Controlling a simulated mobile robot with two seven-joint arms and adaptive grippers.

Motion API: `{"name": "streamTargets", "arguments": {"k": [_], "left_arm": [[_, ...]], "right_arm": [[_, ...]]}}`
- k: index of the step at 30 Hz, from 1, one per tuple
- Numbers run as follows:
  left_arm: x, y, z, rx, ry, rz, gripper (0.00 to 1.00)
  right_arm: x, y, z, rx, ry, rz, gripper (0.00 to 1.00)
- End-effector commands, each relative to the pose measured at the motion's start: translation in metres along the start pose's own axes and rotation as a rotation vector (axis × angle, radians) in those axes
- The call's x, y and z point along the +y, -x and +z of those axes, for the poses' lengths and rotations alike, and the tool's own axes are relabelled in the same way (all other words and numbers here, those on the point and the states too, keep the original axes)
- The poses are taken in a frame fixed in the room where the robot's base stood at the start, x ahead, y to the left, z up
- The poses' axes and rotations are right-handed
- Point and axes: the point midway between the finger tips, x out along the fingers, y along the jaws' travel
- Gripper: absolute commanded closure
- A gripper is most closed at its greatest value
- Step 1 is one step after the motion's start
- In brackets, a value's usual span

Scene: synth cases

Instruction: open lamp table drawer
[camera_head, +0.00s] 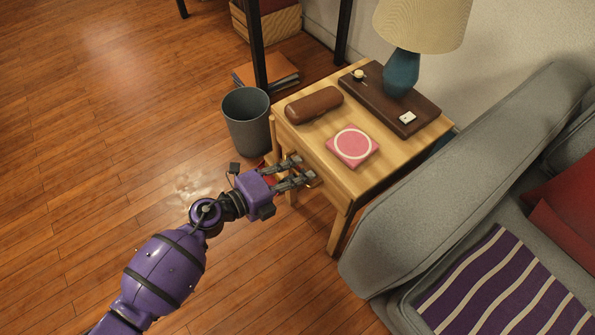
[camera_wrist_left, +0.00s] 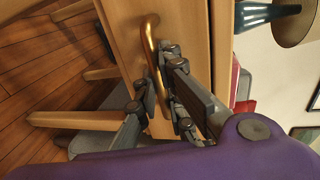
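The wooden lamp table (camera_head: 396,163) stands beside the sofa. Its drawer front (camera_head: 318,171) faces my left arm and looks flush with the frame. In the left wrist view the drawer front (camera_wrist_left: 128,38) carries a curved brass handle (camera_wrist_left: 151,42). My left gripper (camera_head: 303,169) is at the drawer front, with its two fingers spread apart. In the wrist view the left gripper (camera_wrist_left: 156,82) has one finger on each side of the handle's lower part. Whether either finger touches the handle is hard to tell. The fingers hide part of the handle. My right gripper is not in view.
On the tabletop are a teal lamp (camera_head: 402,72), a dark tray (camera_head: 383,97), a brown case (camera_head: 314,104) and a pink square item (camera_head: 352,146). A grey bin (camera_head: 247,121) stands left of the table, the grey sofa (camera_head: 455,180) right. The floor in front is clear.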

Motion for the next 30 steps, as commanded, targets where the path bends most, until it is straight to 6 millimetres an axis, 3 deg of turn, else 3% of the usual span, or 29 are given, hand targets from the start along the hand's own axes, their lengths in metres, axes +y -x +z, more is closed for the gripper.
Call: {"name": "streamTargets", "arguments": {"k": [14, 20, 30], "left_arm": [[0.002, 0.009, 0.000, -0.001, 0.001, 0.002, 1.00], [0.009, 0.041, 0.000, -0.001, 0.002, 0.004, 1.00], [0.027, 0.123, -0.001, 0.000, 0.002, 0.004, 1.00]], "right_arm": [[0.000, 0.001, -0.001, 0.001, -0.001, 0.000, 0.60], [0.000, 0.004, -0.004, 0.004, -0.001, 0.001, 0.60], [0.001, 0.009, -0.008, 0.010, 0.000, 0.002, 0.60]]}}
